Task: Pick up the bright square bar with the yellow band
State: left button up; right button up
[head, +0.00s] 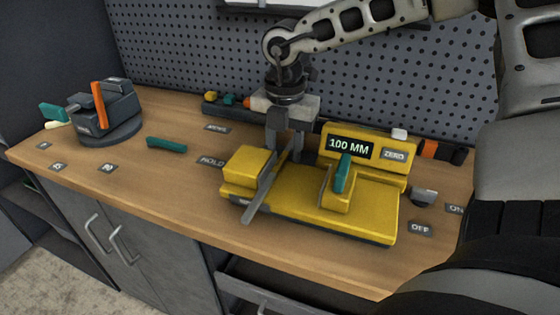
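A plain grey square bar (257,202) lies slanted in the gap of the yellow measuring fixture (375,212), its near end sticking out past the front edge. No yellow band can be made out on it; its far part is hidden by my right gripper and the fixture. My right gripper (285,155) points down over the far end of the bar, behind the yellow block (247,164). Its two fingers stand apart with a gap between them; whether they touch the bar is not clear. My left gripper is not in view.
The fixture's display (350,148) reads 100 MM, and a teal lever (342,172) stands on it. A dark vise (104,110) with an orange part stands at the left. A teal handle (166,145) lies on the wooden bench (150,185). A pegboard wall rises behind.

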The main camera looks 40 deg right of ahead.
grip_shut()
